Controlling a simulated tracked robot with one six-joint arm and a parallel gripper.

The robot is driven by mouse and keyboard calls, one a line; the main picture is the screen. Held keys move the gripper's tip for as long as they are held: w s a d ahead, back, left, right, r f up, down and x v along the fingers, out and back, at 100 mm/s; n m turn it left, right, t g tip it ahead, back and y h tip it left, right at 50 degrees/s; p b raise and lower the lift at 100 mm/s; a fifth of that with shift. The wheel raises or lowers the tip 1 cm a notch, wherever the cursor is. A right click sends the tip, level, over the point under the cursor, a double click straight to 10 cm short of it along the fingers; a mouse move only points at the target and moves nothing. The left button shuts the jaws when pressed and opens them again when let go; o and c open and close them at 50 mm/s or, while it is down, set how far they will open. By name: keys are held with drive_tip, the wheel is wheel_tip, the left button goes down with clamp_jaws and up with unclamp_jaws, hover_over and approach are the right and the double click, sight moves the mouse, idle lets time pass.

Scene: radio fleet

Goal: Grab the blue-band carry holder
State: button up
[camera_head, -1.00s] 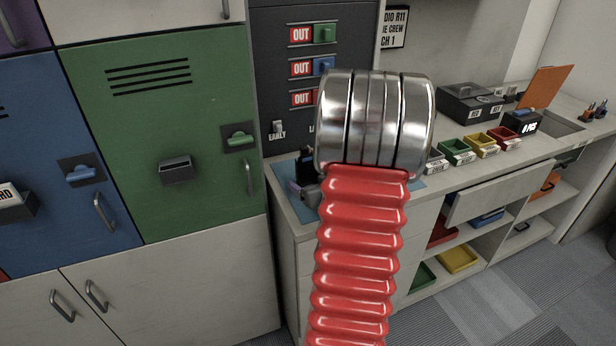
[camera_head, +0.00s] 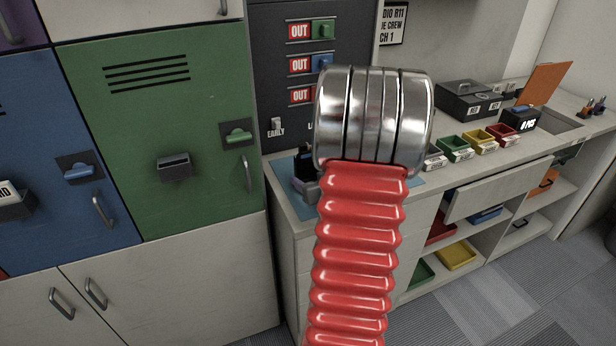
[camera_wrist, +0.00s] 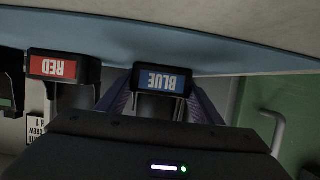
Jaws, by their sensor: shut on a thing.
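The blue-band carry holder (camera_wrist: 162,80) shows upside down in the wrist view, with a dark body and a blue label reading BLUE. My gripper (camera_wrist: 163,105) has its purple-grey fingers on both sides of it and is shut on it. A matching holder with a red label (camera_wrist: 54,67) stands beside it, apart from the fingers. In the head view my arm's red ribbed link and metal collar hide most of this area. A dark holder shape (camera_head: 303,163) shows left of the collar, and I cannot tell its band there.
A light blue mat (camera_head: 283,167) lies on the counter under the holder area. A dark switch panel (camera_head: 270,60) rises behind it. A green locker (camera_head: 200,200) stands to the left. Several small coloured trays (camera_head: 457,149) and a black box (camera_head: 470,100) are farther right.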

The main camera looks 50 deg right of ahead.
wheel_tip(320, 180, up, 10)
idle(0.6)
drive_tip(key=shift+s, duration=0.15)
idle(0.5)
